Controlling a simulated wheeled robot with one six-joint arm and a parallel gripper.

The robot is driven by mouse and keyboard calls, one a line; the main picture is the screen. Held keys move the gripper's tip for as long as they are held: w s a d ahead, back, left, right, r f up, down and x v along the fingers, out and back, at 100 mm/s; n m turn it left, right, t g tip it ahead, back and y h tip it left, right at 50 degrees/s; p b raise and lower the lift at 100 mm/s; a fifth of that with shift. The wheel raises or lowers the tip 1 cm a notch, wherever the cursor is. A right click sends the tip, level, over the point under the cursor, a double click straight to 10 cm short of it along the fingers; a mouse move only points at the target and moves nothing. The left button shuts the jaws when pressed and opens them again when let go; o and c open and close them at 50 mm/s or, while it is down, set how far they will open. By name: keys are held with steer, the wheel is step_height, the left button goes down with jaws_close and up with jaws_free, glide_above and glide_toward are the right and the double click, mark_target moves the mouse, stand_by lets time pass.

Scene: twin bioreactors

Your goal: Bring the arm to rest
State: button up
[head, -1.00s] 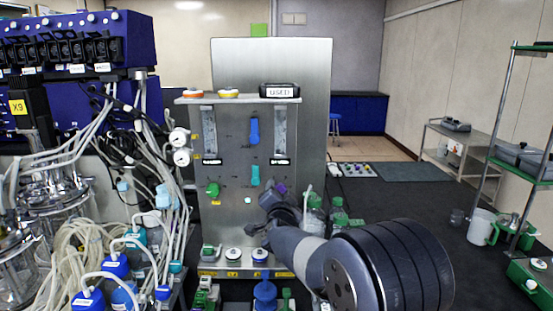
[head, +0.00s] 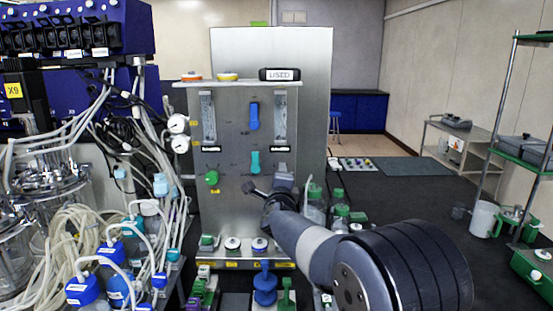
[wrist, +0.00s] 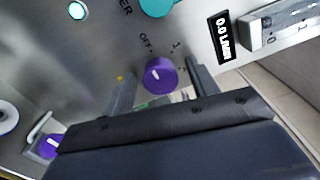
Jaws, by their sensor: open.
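My gripper (head: 268,189) is in front of the lower right part of the steel control panel (head: 229,130) in the head view. In the wrist view my gripper (wrist: 160,78) is open, with its two fingers spread apart. A purple knob (wrist: 160,75) on the panel shows between the fingers, with "OFF" and "1" marked near it. The fingers look clear of the knob, but the exact depth is hard to tell. In the head view my gripper hides this knob.
Tubing and blue-capped bottles (head: 82,290) crowd the left. Green-capped bottles (head: 340,217) stand right of the panel, close to my arm. A blue valve (head: 265,285) stands below it. A shelf rack (head: 516,155) is at the far right; dark floor between is mostly open.

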steer(key=shift+m+b, duration=0.3)
steer(key=shift+m, duration=1.7)
